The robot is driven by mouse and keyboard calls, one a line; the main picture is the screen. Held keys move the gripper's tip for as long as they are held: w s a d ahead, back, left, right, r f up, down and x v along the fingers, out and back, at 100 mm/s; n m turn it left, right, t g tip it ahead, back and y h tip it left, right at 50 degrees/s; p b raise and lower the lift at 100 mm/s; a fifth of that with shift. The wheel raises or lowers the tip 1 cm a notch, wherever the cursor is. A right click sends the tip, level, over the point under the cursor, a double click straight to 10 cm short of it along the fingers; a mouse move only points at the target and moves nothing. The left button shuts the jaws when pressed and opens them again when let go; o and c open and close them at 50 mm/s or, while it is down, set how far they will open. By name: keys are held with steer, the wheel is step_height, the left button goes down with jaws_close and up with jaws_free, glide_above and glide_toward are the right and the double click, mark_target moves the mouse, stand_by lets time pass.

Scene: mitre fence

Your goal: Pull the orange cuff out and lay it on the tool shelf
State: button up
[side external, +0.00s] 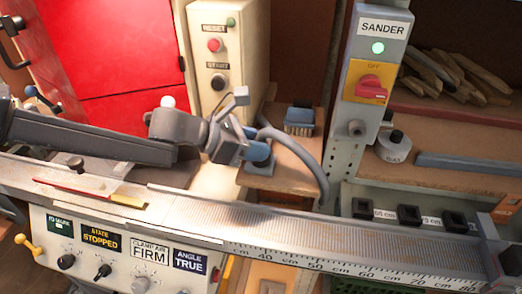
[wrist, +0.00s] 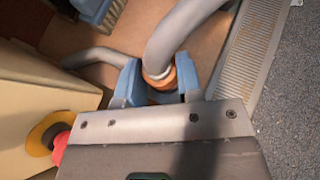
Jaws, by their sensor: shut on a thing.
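My gripper (side external: 257,152) is low over the left part of the brown wooden shelf (side external: 285,180), which I take as the tool shelf. In the wrist view its two blue fingers (wrist: 159,80) are shut on the orange cuff (wrist: 161,84), one on each side. A grey hose (wrist: 172,40) runs from the cuff and curves up to the right. In the side view the cuff is hidden by the gripper, and the hose (side external: 312,160) arcs right and down past the shelf. I cannot tell whether the cuff touches anything below it.
A blue brush (side external: 299,118) lies at the back of the shelf. A ribbed metal fence (side external: 245,220) with a scale runs along the front. The grey SANDER post (side external: 370,85) stands to the right. A red button (wrist: 60,148) with a yellow ring is close left of my wrist.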

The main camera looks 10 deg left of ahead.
steer(key=shift+c, duration=0.7)
steer(key=o, duration=0.5)
jaws_close()
steer(key=shift+r, duration=0.2)
steer(key=shift+r, duration=0.15)
steer(key=shift+r, duration=0.1)
steer(key=shift+r, duration=2.55)
